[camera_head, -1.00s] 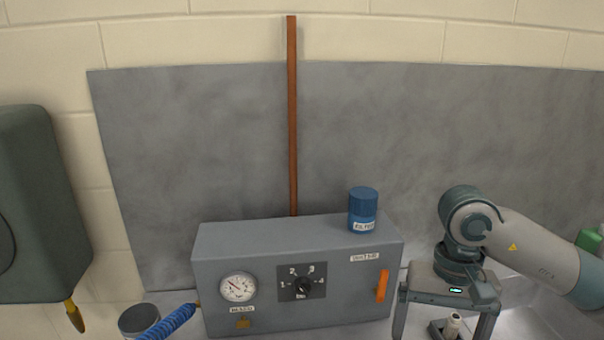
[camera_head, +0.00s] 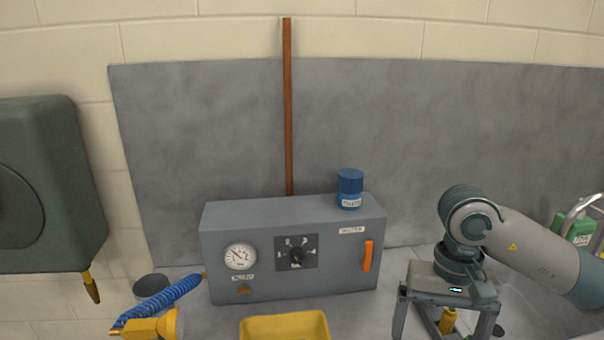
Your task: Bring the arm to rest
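My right arm comes in from the right edge, and its gripper (camera_head: 443,330) points down at the lower right. Its two fingers stand wide apart, with nothing visibly clamped between them. A small yellow thing (camera_head: 447,320) shows in the gap, apparently below and beyond the fingers. The fingertips are near the bottom edge of the picture. My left gripper is not in view.
A grey control box (camera_head: 325,278) with gauge, dial and orange handle stands left of the gripper. A blue cap-like cylinder (camera_head: 350,188) sits on it. A yellow tub (camera_head: 285,327), a blue coiled hose (camera_head: 165,300) and a green container (camera_head: 575,228) are nearby.

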